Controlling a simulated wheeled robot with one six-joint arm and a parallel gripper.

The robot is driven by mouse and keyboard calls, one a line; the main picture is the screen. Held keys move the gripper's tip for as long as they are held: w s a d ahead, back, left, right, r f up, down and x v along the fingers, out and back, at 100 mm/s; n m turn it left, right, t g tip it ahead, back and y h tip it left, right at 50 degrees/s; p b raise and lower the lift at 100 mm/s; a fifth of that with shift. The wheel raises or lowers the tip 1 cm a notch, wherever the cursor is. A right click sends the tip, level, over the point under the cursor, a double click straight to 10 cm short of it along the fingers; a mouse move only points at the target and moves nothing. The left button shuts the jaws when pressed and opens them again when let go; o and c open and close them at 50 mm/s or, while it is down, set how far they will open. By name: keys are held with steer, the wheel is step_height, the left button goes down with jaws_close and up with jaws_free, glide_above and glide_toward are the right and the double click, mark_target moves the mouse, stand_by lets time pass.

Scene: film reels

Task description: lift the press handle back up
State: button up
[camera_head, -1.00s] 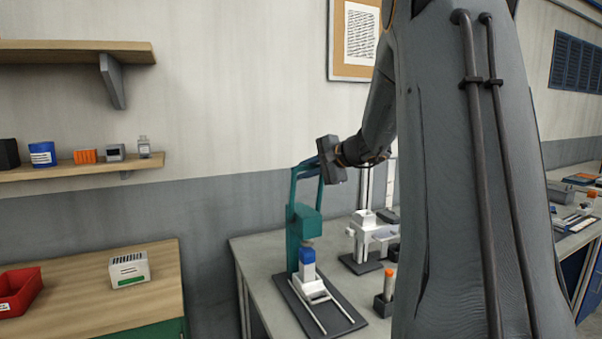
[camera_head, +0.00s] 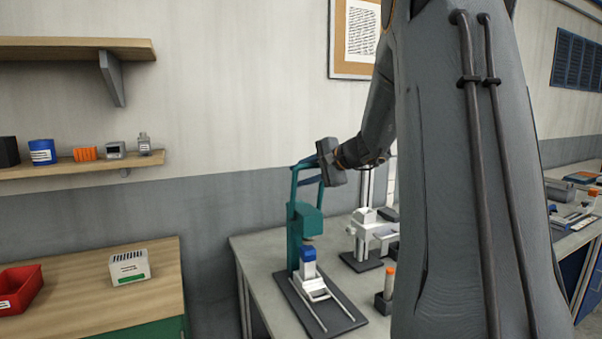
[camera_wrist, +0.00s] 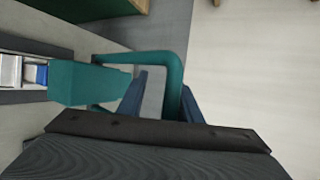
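The teal press (camera_head: 306,224) stands on a dark base plate on the grey bench. Its U-shaped handle (camera_head: 294,188) rises above the press head. In the wrist view the handle (camera_wrist: 173,70) runs between the two blue fingers of my gripper (camera_wrist: 163,80). A gap shows between the bar and the left finger, and the bar is close to the right finger. The fingers are apart. In the head view my gripper (camera_head: 306,163) is at the top of the handle, partly hiding it. A blue-topped white piece (camera_head: 308,262) sits under the press head.
A white stand device (camera_head: 364,235) is right of the press. A small dark holder with an orange-topped item (camera_head: 386,290) stands in front of it. A wooden cabinet top (camera_head: 80,280) with a red bin is at left. The wall is behind.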

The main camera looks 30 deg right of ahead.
steer(key=b+v, duration=0.2)
steer(key=v, duration=0.6)
steer(key=shift+c, duration=0.3)
